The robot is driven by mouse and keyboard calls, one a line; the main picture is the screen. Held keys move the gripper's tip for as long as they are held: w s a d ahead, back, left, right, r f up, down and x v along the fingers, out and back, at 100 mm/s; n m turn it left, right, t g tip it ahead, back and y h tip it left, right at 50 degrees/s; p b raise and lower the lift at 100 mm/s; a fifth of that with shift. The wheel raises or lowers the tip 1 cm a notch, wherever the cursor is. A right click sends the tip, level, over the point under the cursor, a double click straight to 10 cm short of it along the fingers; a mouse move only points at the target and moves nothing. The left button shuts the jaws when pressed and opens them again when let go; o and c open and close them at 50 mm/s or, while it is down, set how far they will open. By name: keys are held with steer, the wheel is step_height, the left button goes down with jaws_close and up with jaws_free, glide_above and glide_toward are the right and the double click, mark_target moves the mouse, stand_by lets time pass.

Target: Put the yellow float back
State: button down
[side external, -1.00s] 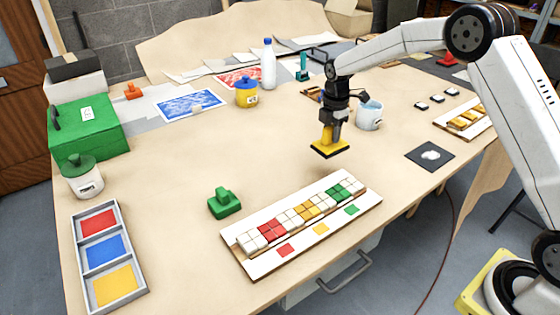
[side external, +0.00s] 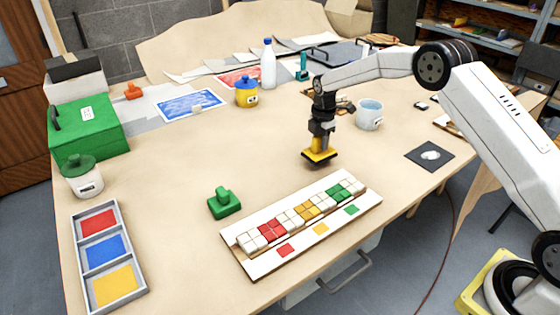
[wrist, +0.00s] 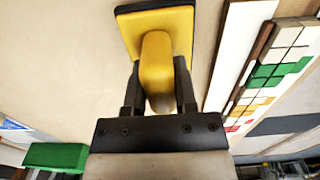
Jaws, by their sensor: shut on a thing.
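My gripper (side external: 320,142) is shut on the handle of the yellow float (side external: 320,156), which has a dark underside. In the side external view the float is over the open table, behind the mosaic panel (side external: 262,262); its exact height is hard to tell. The wrist view shows the float (wrist: 160,22) with its yellow handle between both fingers (wrist: 158,88). The grey tray (side external: 77,243) at the left front has three compartments with red, blue and yellow (side external: 113,286) floors, and no float lies in them.
A green float (side external: 224,203) stands on the table between tray and panel. The panel carries white, red, yellow and green tiles. A white mug (side external: 369,115) and a dark mat (side external: 429,156) are to the right. A lidded jar (side external: 84,180) stands behind the tray.

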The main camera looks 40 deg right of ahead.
mark_target(321, 135)
steer(key=shift+f, duration=1.4)
steer(key=shift+f, duration=0.1)
steer(key=shift+c, duration=2)
jaws_free()
step_height(321, 135, up, 12)
steer(key=shift+r, duration=0.1)
steer(key=shift+s, duration=0.1)
